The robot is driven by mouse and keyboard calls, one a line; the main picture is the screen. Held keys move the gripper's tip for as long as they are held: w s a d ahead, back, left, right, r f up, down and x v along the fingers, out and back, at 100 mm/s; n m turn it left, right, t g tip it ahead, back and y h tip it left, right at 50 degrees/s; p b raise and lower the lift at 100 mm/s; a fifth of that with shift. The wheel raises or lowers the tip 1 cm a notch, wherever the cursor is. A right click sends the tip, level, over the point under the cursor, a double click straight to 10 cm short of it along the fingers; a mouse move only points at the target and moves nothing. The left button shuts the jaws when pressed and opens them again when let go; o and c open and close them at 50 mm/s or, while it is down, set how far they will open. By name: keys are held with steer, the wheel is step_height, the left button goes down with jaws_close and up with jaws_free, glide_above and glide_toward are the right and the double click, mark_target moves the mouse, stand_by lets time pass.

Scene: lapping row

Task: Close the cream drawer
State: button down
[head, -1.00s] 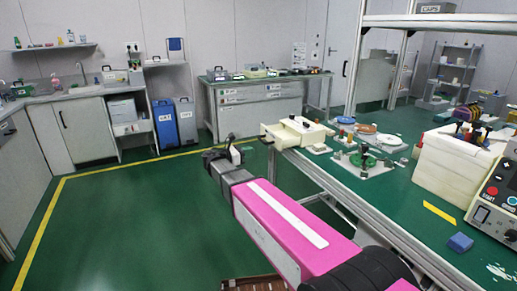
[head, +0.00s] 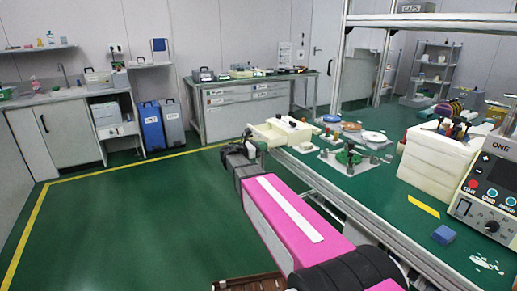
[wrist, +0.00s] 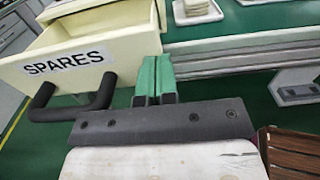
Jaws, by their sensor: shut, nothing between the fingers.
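The cream drawer (wrist: 118,56) stands open in the wrist view, with a "SPARES" label and a black bar handle (wrist: 70,108) on its front. In the head view the drawer (head: 266,134) sticks out from its cream cabinet (head: 296,128) past the left edge of the green bench. My gripper (wrist: 155,62) is shut and empty, its green fingertips close together at the right end of the drawer front. I cannot tell whether they touch it. In the head view my gripper (head: 256,142) is near the drawer front, and partly hidden by my wrist.
The green bench (head: 340,185) runs along the right, with a lapping fixture (head: 350,158), a cream box (head: 436,160) and a blue block (head: 444,234) on it. The bench's metal edge (wrist: 240,50) lies right of my fingertips. Open green floor lies to the left.

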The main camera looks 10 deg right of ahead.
mark_target(288, 140)
steer(key=shift+d, duration=0.1)
steer(key=x, duration=1.1)
steer(key=shift+w, duration=0.1)
steer(key=shift+d, duration=0.1)
